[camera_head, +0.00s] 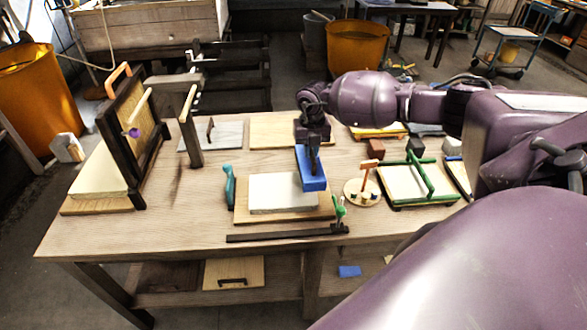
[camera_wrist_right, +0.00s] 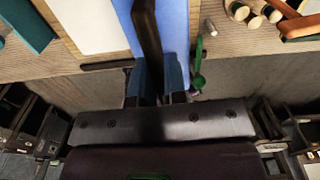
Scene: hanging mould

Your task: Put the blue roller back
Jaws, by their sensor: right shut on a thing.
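The blue roller (camera_head: 312,178) shows in the head view as a long blue piece with a dark handle. It is over the right end of a pale slab (camera_head: 280,192) on a wooden board (camera_head: 250,216); I cannot tell whether it touches the slab. My right gripper (camera_head: 313,147) is above it, shut on its dark handle. In the right wrist view the blue body (camera_wrist_right: 176,25) runs away from the fingers (camera_wrist_right: 158,82), with the dark handle (camera_wrist_right: 146,30) along it. My left gripper is not in view.
A teal tool (camera_head: 229,187) stands left of the slab. A green-framed tray (camera_head: 405,186) and a round stand (camera_head: 361,192) are at right. A dark bar (camera_head: 285,233) lies at the front edge. A dark upright frame (camera_head: 112,140) stands at left. Bare tabletop lies front left.

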